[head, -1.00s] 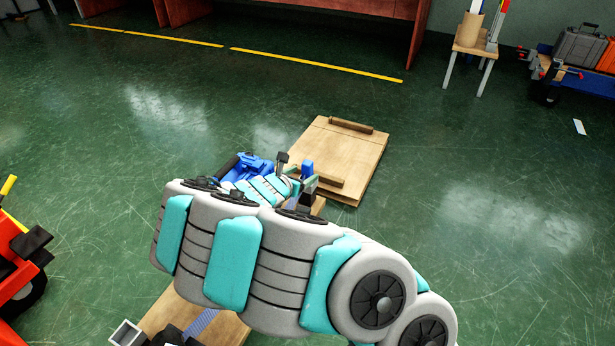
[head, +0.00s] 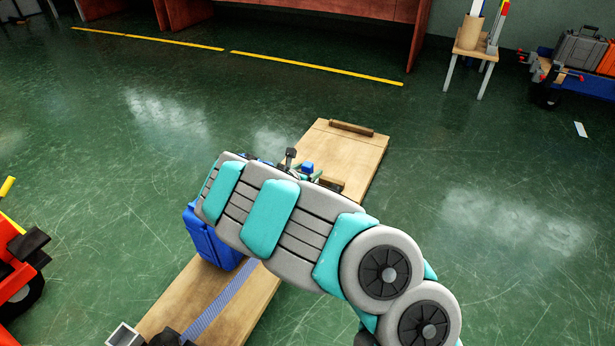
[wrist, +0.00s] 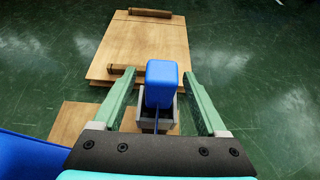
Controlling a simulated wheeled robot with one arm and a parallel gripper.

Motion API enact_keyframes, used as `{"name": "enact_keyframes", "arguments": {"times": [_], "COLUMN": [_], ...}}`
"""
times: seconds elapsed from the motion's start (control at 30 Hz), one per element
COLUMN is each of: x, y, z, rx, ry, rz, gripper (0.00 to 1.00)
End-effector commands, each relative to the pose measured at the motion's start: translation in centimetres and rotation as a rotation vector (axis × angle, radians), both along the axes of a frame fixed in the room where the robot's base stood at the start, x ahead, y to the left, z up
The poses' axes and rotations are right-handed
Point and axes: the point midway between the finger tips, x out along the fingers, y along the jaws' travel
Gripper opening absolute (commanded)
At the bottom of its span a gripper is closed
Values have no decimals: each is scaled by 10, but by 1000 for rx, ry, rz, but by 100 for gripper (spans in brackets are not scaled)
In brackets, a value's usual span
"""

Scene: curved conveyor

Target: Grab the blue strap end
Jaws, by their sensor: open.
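The blue strap end (wrist: 162,82) is a rounded blue block standing upright in a small grey holder (wrist: 170,112) in the wrist view. It also shows as a small blue piece in the head view (head: 307,167), just past my arm. My gripper (wrist: 160,74) is open, its two green fingers on either side of the blue strap end. Visible gaps separate both fingers from it. In the head view my arm hides most of the gripper and the holder.
A wooden board (head: 344,154) with dark blocks lies beyond the gripper. A blue case (head: 207,238) sits left of my arm, and a blue-grey strap (head: 228,299) runs along a nearer board (head: 180,296). Green floor (head: 480,200) is clear to the right.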

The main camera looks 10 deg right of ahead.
Motion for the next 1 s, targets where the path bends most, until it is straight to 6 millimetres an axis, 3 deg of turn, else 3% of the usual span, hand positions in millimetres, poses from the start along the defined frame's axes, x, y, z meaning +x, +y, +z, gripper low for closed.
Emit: {"name": "enact_keyframes", "arguments": {"times": [0.13, 0.8, 1.0], "x": [0, 0, -1], "y": [0, 0, 0], "z": [0, 0, 0], "rx": [0, 1, 1], "ry": [0, 1, 1], "rz": [0, 0, 0], "gripper": [75, 0, 0]}}
